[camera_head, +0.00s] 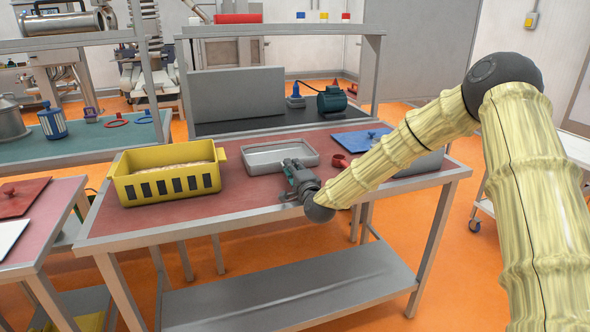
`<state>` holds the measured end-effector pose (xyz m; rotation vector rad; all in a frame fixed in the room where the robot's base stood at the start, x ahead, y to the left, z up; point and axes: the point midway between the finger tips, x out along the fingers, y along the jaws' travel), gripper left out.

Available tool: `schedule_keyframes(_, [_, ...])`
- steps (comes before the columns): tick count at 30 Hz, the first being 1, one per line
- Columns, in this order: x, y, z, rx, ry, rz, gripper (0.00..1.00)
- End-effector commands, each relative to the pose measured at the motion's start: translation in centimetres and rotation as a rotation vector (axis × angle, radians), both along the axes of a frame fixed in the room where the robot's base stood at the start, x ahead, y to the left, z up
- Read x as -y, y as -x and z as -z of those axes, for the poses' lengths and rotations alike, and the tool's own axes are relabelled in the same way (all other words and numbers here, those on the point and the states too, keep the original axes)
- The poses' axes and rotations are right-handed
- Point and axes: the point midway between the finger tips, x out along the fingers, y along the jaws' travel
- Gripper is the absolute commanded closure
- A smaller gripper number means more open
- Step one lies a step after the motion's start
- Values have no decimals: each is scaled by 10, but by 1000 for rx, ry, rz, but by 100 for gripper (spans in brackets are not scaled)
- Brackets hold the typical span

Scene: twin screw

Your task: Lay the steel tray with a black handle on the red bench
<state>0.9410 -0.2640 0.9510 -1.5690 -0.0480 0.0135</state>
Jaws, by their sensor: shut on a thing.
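A shallow grey steel tray (262,157) is at the middle of the red bench (240,192), level, on or just above its top; I cannot tell if it touches. My gripper (289,167) is at the tray's near right edge and is shut on it. The black handle is not clearly seen; my gripper and wrist cover that side of the tray.
A yellow crate (165,186) stands left of the tray. A blue lid (361,139), a red ring-shaped piece (340,161) and a grey box (425,161) are to the right. A grey panel (237,95) rises behind the bench. The bench's front strip is clear.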

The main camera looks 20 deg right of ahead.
Motion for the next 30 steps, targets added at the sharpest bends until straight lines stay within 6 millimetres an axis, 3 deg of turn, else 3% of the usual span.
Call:
schedule_keyframes(2, [0,0,-1,2,0,0,100])
schedule_keyframes(3, [0,0,-1,2,0,0,77])
schedule_keyframes(6, [0,0,-1,2,0,0,59])
schedule_keyframes(7, [0,0,-1,2,0,0,57])
schedule_keyframes(20, [1,8,1,-2,-1,0,57])
schedule_keyframes(30, [3,65,2,-2,-2,-1,57])
